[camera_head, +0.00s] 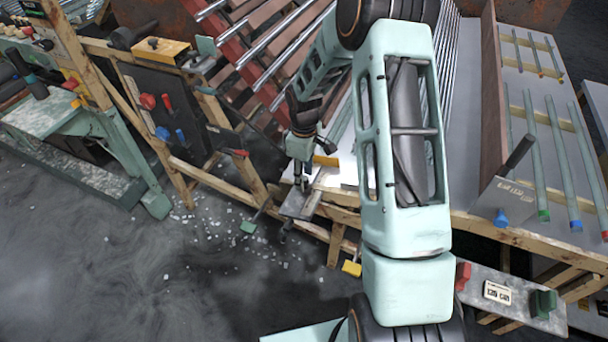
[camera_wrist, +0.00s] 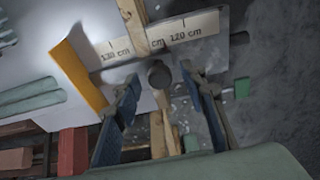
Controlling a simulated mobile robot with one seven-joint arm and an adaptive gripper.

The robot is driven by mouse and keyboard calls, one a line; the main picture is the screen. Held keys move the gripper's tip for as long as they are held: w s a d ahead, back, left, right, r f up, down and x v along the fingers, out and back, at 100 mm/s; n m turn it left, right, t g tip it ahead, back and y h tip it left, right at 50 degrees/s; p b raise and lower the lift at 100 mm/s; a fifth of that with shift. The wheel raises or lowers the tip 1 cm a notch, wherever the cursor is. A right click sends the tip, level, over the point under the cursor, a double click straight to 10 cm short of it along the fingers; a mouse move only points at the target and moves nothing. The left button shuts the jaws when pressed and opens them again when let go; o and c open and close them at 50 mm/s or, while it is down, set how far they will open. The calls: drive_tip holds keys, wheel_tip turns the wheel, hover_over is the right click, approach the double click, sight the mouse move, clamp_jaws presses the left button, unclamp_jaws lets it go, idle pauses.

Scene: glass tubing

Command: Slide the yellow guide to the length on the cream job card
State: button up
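The 120 cm mark is to the right. A dark round knob (camera_wrist: 159,75) lies just below the scale. My gripper (camera_wrist: 160,82) is open, its two fingers on either side of the knob with visible gaps. In the head view, my gripper (camera_head: 300,178) is low at the bench edge, left of a yellow piece (camera_head: 326,160), probably the guide. The cream job card (camera_head: 498,293) seems to read about 120 cm; its last digit is unclear.
The card's grey panel carries a red block (camera_head: 463,275) and a green block (camera_head: 543,303). Glass tubes (camera_head: 538,155) lie on the right bench. A wooden rack (camera_head: 200,120) with tools stands left. Glass bits (camera_head: 215,230) litter the floor.

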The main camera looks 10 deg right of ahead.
clamp_jaws()
drive_tip(key=shift+s+a, duration=0.75)
drive_tip(key=shift+s, duration=0.3)
drive_tip(key=shift+s+a, duration=0.75)
drive_tip(key=shift+s, duration=0.25)
unclamp_jaws()
drive_tip(key=shift+r, duration=0.1)
